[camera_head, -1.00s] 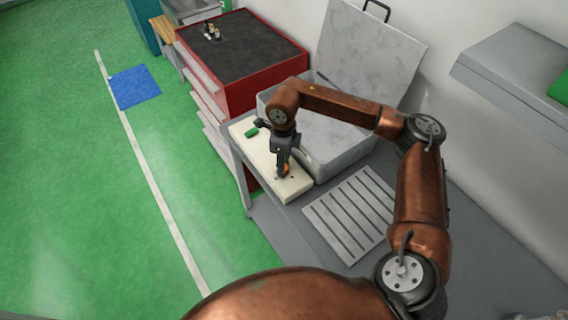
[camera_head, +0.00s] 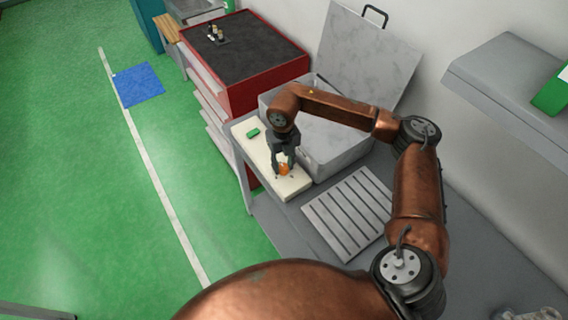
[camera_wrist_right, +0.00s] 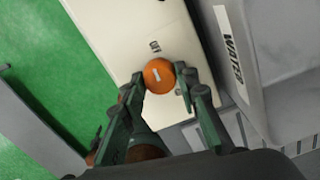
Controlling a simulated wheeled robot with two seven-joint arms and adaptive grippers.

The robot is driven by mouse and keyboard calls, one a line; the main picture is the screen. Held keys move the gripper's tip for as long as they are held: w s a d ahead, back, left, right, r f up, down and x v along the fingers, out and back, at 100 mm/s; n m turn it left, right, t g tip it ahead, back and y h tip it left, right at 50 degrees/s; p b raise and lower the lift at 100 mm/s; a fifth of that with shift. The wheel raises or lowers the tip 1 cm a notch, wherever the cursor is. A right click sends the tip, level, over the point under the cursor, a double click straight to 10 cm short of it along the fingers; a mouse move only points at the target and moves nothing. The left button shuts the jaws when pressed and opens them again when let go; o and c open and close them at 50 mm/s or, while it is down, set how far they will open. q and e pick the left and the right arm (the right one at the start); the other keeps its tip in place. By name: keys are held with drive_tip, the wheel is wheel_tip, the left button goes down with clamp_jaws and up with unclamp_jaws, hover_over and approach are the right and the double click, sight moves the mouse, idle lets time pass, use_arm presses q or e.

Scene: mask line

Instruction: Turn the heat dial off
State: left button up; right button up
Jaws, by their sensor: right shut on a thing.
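The heat dial is an orange round knob (camera_head: 285,169) on the cream panel (camera_head: 292,188) at the table's left edge. In the right wrist view, the dial (camera_wrist_right: 158,77) has a short white mark, running nearly upright in the picture. My right gripper (camera_head: 283,171) is shut on the dial, one finger on each side; in the wrist view the gripper (camera_wrist_right: 160,80) has its fingertips at the dial's left and right. A small dark marking (camera_wrist_right: 154,46), too small to read surely, lies above the dial. My left gripper is out of view.
A green button (camera_head: 253,133) sits at the panel's far end. A grey basin labelled "WATER" (camera_wrist_right: 229,44) stands right beside the panel, with a raised lid (camera_head: 368,50). A slatted grey grate (camera_head: 347,214) lies nearer. A red cabinet (camera_head: 268,82) stands behind.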

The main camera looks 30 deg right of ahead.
sight(284, 166)
drive_tip(key=shift+w+r+m+p, duration=0.1)
drive_tip(key=shift+m+p, duration=0.25)
drive_tip(key=shift+m, duration=0.65)
drive_tip(key=o, duration=1.1)
drive_tip(key=shift+o, duration=0.2)
wheel_tip(284, 166, up, 12)
